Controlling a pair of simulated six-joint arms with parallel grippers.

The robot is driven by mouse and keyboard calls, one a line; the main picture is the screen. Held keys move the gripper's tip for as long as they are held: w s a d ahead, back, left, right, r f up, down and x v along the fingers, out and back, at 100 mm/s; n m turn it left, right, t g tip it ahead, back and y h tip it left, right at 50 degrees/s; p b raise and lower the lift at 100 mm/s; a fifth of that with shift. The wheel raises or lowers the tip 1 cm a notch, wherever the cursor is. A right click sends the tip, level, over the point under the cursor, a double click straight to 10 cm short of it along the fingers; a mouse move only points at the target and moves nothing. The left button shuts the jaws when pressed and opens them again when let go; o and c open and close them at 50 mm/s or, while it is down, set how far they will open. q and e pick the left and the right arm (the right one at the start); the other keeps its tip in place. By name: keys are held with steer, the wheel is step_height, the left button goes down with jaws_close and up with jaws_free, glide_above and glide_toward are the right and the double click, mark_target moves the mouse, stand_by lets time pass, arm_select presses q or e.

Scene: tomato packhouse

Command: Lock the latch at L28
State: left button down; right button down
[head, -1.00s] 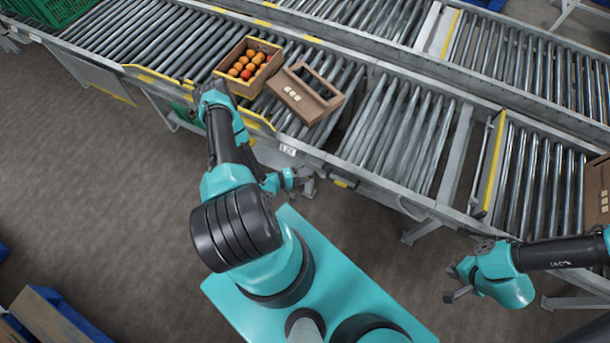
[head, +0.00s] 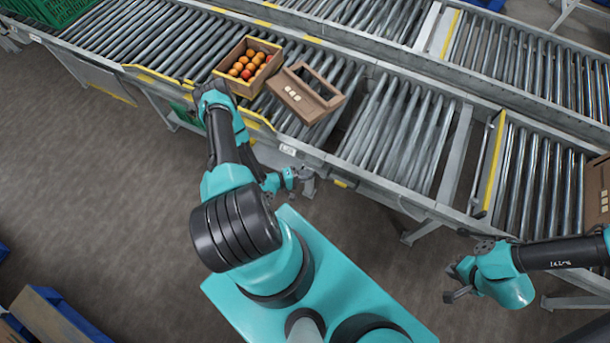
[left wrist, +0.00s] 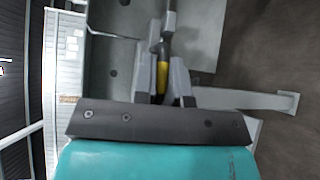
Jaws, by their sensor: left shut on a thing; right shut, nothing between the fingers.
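The latch's handle (left wrist: 162,76), a dark lever with a yellow band, sits between the fingers of my left gripper (left wrist: 163,88) in the left wrist view. The gripper is shut on it. In the head view my left gripper (head: 297,176) is at the near side of the conveyor frame, just below a small white label (head: 288,150). The label's text is too small to read surely, and the latch itself cannot be made out there. My right gripper (head: 458,282) is shut and empty, low at the right, apart from the conveyor.
A roller conveyor (head: 385,135) runs across the scene. On it are a box of tomatoes (head: 222,72) and an open brown box (head: 296,108). A yellow-edged gate (head: 492,165) stands at the right. A blue-edged pallet (head: 45,318) lies at lower left; the floor between is clear.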

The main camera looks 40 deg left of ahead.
arm_select(q)
steer(key=shift+d, duration=0.5)
steer(key=c, duration=1.2)
jaws_free()
steer(key=shift+w, duration=0.1)
steer(key=v, duration=1.7)
steer(key=shift+s, duration=0.2)
